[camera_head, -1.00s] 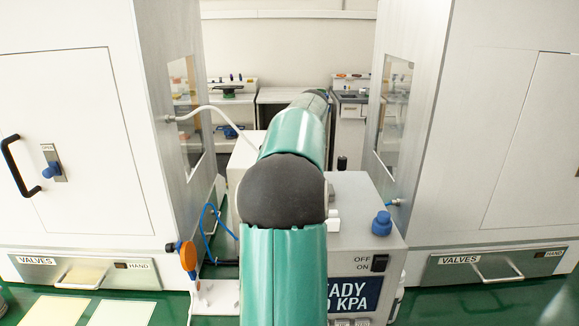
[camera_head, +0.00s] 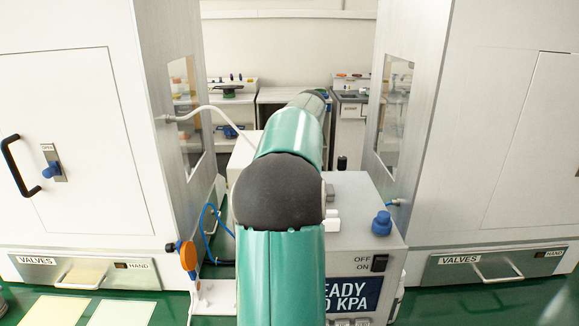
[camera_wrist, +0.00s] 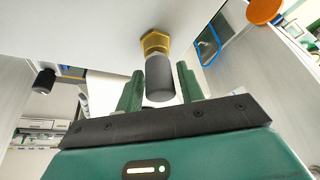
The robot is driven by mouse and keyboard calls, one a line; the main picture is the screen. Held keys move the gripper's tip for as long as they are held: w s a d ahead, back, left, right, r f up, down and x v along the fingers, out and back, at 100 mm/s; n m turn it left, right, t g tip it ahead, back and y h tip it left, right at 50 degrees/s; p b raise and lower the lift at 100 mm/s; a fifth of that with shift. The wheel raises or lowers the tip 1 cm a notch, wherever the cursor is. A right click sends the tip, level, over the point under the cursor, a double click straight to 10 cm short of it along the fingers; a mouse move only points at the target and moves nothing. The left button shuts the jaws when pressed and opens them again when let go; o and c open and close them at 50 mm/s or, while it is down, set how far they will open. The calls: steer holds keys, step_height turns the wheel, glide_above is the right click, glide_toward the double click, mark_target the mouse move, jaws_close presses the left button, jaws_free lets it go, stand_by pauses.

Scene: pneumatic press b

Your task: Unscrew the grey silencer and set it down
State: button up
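The grey silencer (camera_wrist: 159,84) is a short dark grey cylinder in the wrist view. It sits on a brass hex fitting (camera_wrist: 155,43) on a pale surface. My gripper (camera_wrist: 160,70) has one green finger on each side of the silencer. The fingers look open, with narrow gaps beside the silencer; contact is hard to make out. In the head view my own green arm hides the gripper and the silencer.
A press box with a dark display (camera_head: 352,294) and a blue knob (camera_head: 382,222) stands ahead. White cabinets (camera_head: 75,150) flank it on both sides. An orange disc (camera_head: 188,256) and a blue hose (camera_head: 203,232) are left of my arm. The hose also shows in the wrist view (camera_wrist: 199,52).

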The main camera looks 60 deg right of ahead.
steer(key=shift+m+h, duration=0.3)
steer(key=shift+m, duration=0.5)
steer(key=shift+m+g, duration=0.4)
steer(key=shift+m, duration=0.5)
steer(key=shift+h, duration=0.3)
steer(key=shift+m, duration=0.4)
steer(key=shift+s+d+m, duration=0.1)
steer(key=shift+m, duration=0.4)
steer(key=shift+h, duration=0.3)
steer(key=shift+m+g, duration=0.5)
steer(key=shift+m, duration=0.3)
